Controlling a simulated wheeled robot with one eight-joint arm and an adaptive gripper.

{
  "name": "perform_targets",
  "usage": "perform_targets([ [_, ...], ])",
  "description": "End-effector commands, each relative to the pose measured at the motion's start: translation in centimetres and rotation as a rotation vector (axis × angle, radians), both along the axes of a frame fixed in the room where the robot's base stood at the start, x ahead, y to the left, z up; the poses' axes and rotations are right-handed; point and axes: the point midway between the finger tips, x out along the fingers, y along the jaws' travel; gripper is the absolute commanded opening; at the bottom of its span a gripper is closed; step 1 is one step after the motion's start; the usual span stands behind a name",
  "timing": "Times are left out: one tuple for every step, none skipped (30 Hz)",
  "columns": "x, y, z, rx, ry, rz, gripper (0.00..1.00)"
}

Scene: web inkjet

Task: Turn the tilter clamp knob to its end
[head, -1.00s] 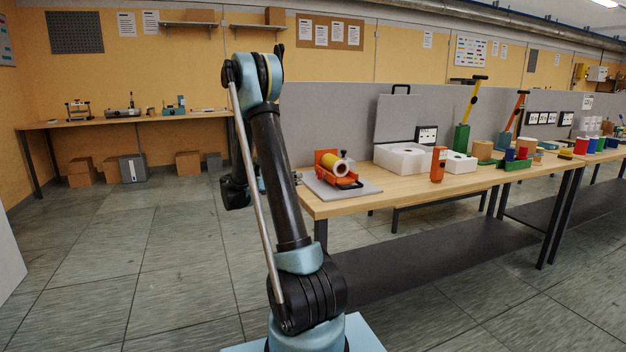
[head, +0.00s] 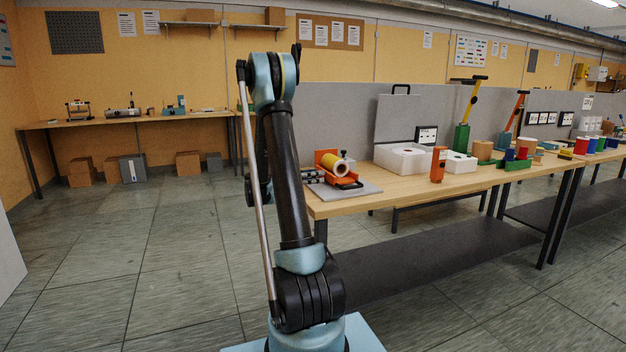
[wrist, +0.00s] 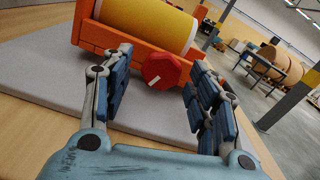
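The tilter (head: 336,180) is an orange frame holding a yellow roll, on a grey board at the near left end of the workbench. In the wrist view its orange frame (wrist: 92,36) carries the yellow roll (wrist: 150,20) across the top. The clamp knob (wrist: 165,71) is red, many-sided, with a small white mark, on the frame's near face. My gripper (wrist: 158,68) is open, its blue-padded fingers on either side of the knob, with visible gaps. In the head view my arm hides most of the gripper, and the knob cannot be made out.
A grey board (head: 362,190) lies under the tilter on the wooden workbench (head: 400,190). To the right stand an orange block (head: 438,164), a white box (head: 400,160) and several coloured items.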

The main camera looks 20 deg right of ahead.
Motion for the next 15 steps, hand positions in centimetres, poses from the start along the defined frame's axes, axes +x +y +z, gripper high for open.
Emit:
perform_targets([
  [0.0, 0.01, 0.0, 0.0, 0.0, 0.0, 0.41],
  [0.0, 0.01, 0.0, 0.0, 0.0, 0.0, 0.34],
  [0.0, 0.01, 0.0, 0.0, 0.0, 0.0, 0.25],
  [0.01, 0.01, 0.0, 0.0, 0.0, 0.0, 0.18],
  [0.01, 0.02, 0.0, 0.0, 0.0, 0.0, 0.11],
  [0.02, 0.02, 0.0, 0.0, 0.0, 0.0, 0.1],
  [0.03, 0.02, -0.01, 0.0, 0.0, 0.001, 0.1],
  [0.04, 0.02, -0.01, 0.0, 0.0, 0.001, 0.1],
  [0.04, 0.02, -0.01, 0.0, 0.0, 0.001, 0.1],
  [0.05, 0.02, 0.0, 0.0, -0.001, 0.001, 0.1],
  [0.06, 0.02, 0.0, 0.0, -0.002, 0.001, 0.1],
  [0.07, 0.02, 0.0, 0.0, -0.006, 0.001, 0.1],
  [0.07, 0.02, 0.0, 0.001, -0.01, 0.001, 0.1],
  [0.08, 0.03, -0.01, 0.001, -0.017, 0.001, 0.1],
  [0.09, 0.03, -0.01, 0.001, -0.027, 0.001, 0.1],
])
